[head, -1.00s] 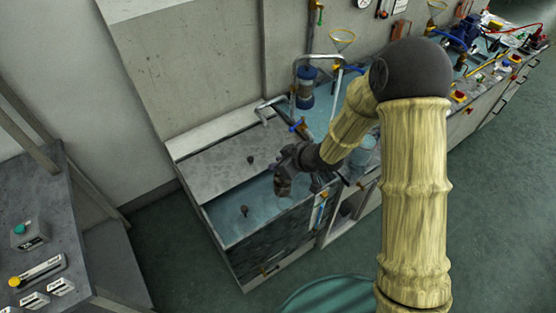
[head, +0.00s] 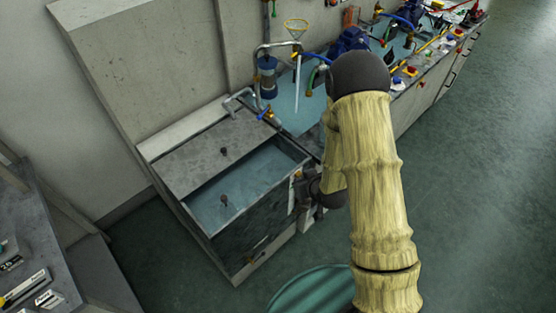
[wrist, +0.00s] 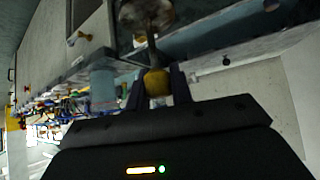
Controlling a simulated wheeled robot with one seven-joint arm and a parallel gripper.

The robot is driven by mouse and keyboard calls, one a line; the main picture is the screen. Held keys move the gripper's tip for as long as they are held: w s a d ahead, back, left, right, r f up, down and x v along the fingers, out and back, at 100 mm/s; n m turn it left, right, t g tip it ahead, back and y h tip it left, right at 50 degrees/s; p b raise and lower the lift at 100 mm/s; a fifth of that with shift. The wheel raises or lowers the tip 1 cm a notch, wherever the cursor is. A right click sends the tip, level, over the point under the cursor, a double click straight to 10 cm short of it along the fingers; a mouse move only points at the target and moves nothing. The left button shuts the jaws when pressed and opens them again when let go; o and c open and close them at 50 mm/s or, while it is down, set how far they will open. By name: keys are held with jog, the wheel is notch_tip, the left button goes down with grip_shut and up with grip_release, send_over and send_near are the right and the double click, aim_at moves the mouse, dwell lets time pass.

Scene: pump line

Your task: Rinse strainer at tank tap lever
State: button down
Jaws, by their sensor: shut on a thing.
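My gripper (wrist: 157,88) is shut on a yellow grip in the wrist view. A thin stem runs from it to a round, grey, blurred head, which I take as the strainer (wrist: 147,14). In the head view my gripper (head: 306,208) is beside the right front corner of the open water tank (head: 221,238), outside it and low. The strainer cannot be made out there. A bent metal tap pipe (head: 238,97) with a blue lever (head: 264,113) stands at the tank's back right corner, apart from my gripper.
A grey lid (head: 195,155) covers the tank's back part. A round green thing (head: 312,291) is on the floor in front. Open floor lies at right.

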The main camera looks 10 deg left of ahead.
jog(key=d+f+m+t+h+b, duration=0.1)
jog(key=d+f+m+h+b, duration=0.3)
jog(key=d+f+b, duration=0.5)
jog(key=d+f+m, duration=0.1)
jog(key=d+f, duration=0.3)
jog(key=f, duration=0.1)
jog(key=shift+s+f+m, duration=0.15)
jog(key=shift+f+m, duration=0.15)
jog(key=shift+f, duration=0.1)
